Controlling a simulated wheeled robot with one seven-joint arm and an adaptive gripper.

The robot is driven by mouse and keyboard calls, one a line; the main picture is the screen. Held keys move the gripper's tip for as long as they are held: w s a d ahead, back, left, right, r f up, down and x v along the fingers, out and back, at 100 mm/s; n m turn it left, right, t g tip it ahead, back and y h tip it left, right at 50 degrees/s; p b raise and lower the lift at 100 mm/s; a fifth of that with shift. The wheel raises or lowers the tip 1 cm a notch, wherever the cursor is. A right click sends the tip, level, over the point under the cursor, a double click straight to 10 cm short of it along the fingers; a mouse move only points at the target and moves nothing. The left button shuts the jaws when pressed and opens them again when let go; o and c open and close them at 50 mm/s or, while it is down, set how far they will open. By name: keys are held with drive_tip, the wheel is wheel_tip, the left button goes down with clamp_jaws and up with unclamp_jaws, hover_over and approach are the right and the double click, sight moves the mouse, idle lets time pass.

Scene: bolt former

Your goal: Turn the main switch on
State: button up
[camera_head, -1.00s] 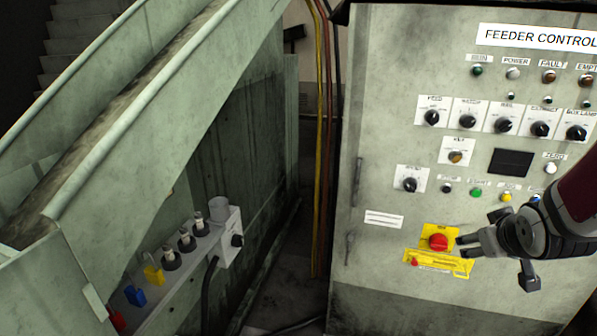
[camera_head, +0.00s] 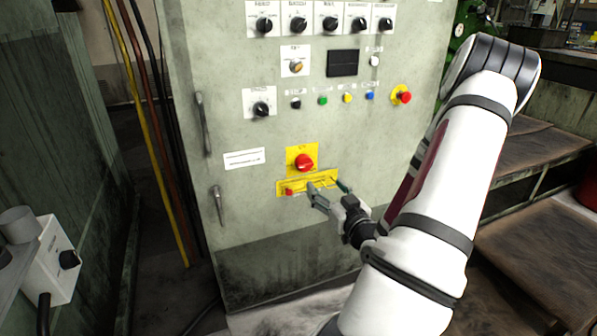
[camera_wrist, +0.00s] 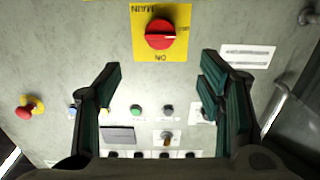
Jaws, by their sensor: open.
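The main switch (camera_head: 304,163) is a red rotary knob on a yellow plate, low on the grey control cabinet. In the wrist view the main switch (camera_wrist: 160,34) appears upside down, with "MAIN" and "ON" on its plate and a light mark on the knob pointing to the right. My gripper (camera_head: 326,191) is just below and right of the switch in the head view, in front of the yellow strip. In the wrist view my gripper (camera_wrist: 160,82) has its two dark green fingers wide apart, with nothing between them. The knob lies beyond the fingertips, not visibly touched.
A yellow strip (camera_head: 285,188) with a small red part lies under the switch. Several knobs and buttons sit above; a red emergency button (camera_head: 404,97) is at the right. Cabinet handles (camera_head: 217,204) protrude at left. A grey box with a black knob (camera_head: 59,262) stands lower left.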

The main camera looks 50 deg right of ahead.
sight(306, 164)
drive_tip(key=b+x, duration=0.2)
drive_tip(key=x, duration=1.1)
drive_tip(key=shift+w, duration=0.15)
drive_tip(key=c, duration=1.1)
